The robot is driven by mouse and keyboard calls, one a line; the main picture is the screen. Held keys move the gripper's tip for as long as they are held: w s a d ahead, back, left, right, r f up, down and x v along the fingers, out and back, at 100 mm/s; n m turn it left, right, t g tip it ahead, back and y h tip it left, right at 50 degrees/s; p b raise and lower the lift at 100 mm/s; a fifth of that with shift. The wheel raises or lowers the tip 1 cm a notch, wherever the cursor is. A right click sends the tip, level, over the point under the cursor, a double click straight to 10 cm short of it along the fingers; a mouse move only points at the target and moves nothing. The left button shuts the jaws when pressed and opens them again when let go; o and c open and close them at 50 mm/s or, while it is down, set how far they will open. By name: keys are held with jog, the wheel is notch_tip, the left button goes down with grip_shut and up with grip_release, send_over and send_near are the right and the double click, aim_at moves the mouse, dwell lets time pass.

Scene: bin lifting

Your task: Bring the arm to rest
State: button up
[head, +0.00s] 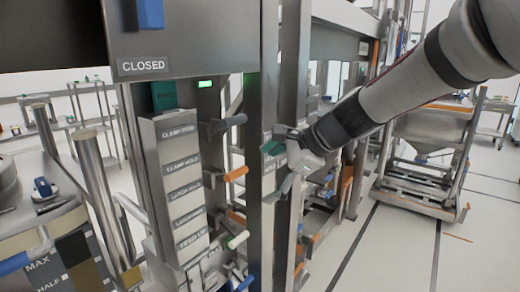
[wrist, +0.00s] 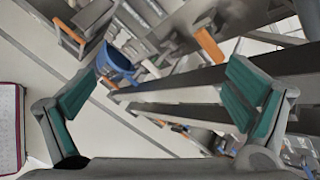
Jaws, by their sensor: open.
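My arm (head: 400,95) reaches in from the upper right of the head view, slanting down to the left. My gripper (head: 272,172) is at its end, beside a grey upright post (head: 268,95) of the metal frame. In the wrist view my gripper (wrist: 165,62) shows two fingers with teal pads, spread wide apart. Nothing is held between them. I cannot tell whether a finger touches the post.
A column of labelled plates (head: 183,180) with orange, white and blue handles stands left of the gripper. A "CLOSED" panel (head: 195,55) hangs above. A wheeled bin frame (head: 425,155) stands right. Open floor (head: 400,250) shows at lower right.

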jog(key=s+d+f+n+h, duration=0.1)
jog(key=s+d+n+h, duration=0.1)
jog(key=s+d+n, duration=0.3)
jog(key=s+d+f+n+h, duration=0.1)
jog(key=s+d+n+h, duration=0.2)
jog(key=s, duration=1.1)
jog(key=s+d+n+h, duration=0.2)
jog(key=s+d+n, duration=0.6)
jog(key=s+d, duration=0.1)
jog(key=shift+s+f+g+h, duration=0.4)
jog(key=shift+s, duration=0.15)
jog(key=shift+d, duration=0.1)
